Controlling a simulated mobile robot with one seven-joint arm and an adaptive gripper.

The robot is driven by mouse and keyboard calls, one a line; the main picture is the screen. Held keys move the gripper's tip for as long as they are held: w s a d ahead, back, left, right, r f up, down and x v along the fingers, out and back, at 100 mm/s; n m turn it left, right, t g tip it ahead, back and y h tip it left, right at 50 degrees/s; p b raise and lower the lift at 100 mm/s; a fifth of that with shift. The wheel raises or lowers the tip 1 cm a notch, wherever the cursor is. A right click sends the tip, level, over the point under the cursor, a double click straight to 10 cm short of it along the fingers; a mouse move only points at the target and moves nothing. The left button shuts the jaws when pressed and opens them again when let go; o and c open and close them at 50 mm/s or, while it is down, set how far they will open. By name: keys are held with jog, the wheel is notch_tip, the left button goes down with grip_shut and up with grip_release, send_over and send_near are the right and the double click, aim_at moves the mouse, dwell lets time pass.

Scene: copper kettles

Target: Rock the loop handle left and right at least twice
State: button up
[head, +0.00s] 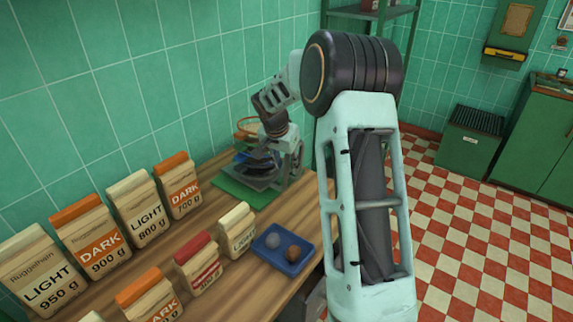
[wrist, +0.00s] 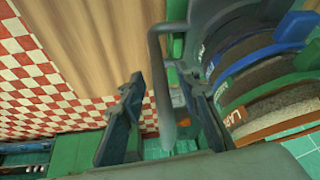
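A grey loop handle (wrist: 158,75) runs between my gripper's two dark fingers in the wrist view. My gripper (wrist: 162,80) is open around the handle, with a gap on the left; the right finger is nearer to it, and I cannot tell whether it touches. The handle stands beside a stack of round sieves (wrist: 262,75) with green, blue and brown rims; the brown one carries a partly readable label. In the head view my gripper (head: 262,158) is down at the sieve stack, and the handle is hard to make out there.
The stack stands near a green mat (head: 232,190) on the wooden counter (head: 222,272). Several labelled bags, one a DARK 900 g bag (head: 90,238), stand to the left. A blue tray (head: 268,264) with two round lumps is in front. The tiled wall is close behind.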

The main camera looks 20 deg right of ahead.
jog(key=shift+w+f, duration=0.1)
jog(key=shift+f, duration=0.15)
grip_shut()
